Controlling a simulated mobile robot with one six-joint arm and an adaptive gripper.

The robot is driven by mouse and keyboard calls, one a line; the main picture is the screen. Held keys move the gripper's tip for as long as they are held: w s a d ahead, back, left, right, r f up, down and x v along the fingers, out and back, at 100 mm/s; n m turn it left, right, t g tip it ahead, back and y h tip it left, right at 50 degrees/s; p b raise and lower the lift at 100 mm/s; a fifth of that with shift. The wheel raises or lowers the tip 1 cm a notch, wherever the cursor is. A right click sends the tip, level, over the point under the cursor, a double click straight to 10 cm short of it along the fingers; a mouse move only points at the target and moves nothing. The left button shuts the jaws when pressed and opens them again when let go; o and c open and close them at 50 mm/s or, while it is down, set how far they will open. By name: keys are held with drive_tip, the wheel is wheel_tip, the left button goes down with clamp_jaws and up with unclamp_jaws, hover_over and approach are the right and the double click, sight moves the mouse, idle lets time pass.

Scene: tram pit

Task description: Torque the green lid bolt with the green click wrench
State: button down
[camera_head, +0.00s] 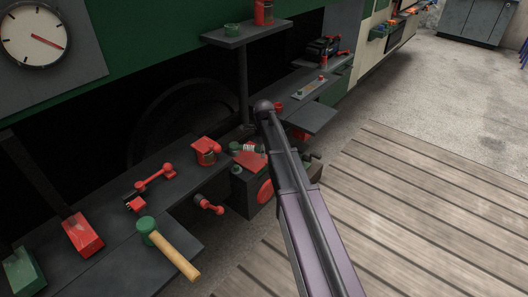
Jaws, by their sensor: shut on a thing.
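My dark arm link (305,205) rises from the bottom edge to a rounded joint (264,107) in the middle. My gripper cannot be made out; the arm beyond the joint is mostly hidden behind it. Below the joint stands a dark box (243,195) with a red round disc (265,191) on its front. Small green knobs (236,169) show at its top left, beside a red piece (250,159). I cannot tell which green part is the lid bolt. No green click wrench can be clearly identified.
A green-headed mallet (168,245) lies on the front shelf, its handle over the edge. A post carries a small upper shelf (247,35). Wooden decking (430,210) is clear.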

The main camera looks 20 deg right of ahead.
drive_tip(key=shift+f, duration=0.15)
drive_tip(key=shift+f+b, duration=2.65)
drive_tip(key=shift+b, duration=0.1)
drive_tip(key=shift+w+f+b, duration=0.1)
drive_tip(key=shift+f+b, duration=1.5)
drive_tip(key=shift+b, duration=0.05)
drive_tip(key=c, duration=0.9)
unclamp_jaws()
clamp_jaws()
drive_tip(key=shift+s, duration=0.25)
